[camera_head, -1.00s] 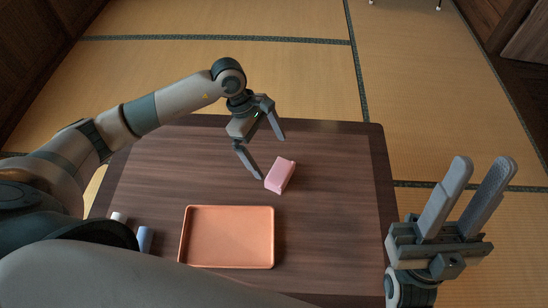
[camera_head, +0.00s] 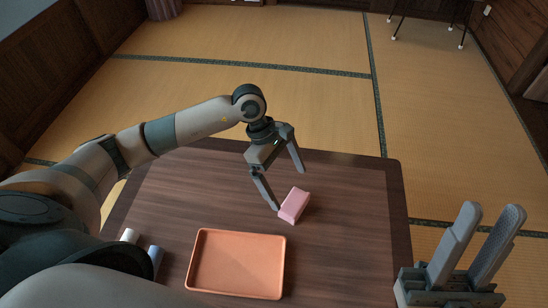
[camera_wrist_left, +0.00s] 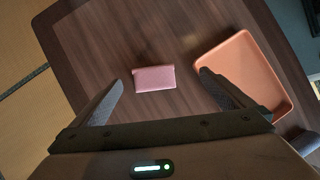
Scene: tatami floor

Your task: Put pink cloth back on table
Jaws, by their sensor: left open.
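The pink cloth (camera_head: 294,205) is a small folded block lying on the dark wooden table (camera_head: 350,210), right of and behind the orange tray. My left gripper (camera_head: 289,189) is open and empty, just above and beside the cloth. In the left wrist view the cloth (camera_wrist_left: 154,78) lies beyond and between the two spread fingers (camera_wrist_left: 161,82), apart from both. My right gripper (camera_head: 492,222) is at the right, off the table's edge, with its fingers pointing up, apart and empty.
The orange tray (camera_head: 202,262) is empty on the near part of the table. A white roll (camera_head: 130,236) and a blue roll (camera_head: 155,258) lie at its left. The table's right side is clear. A thin-legged stand (camera_head: 462,35) is on the tatami at the back right.

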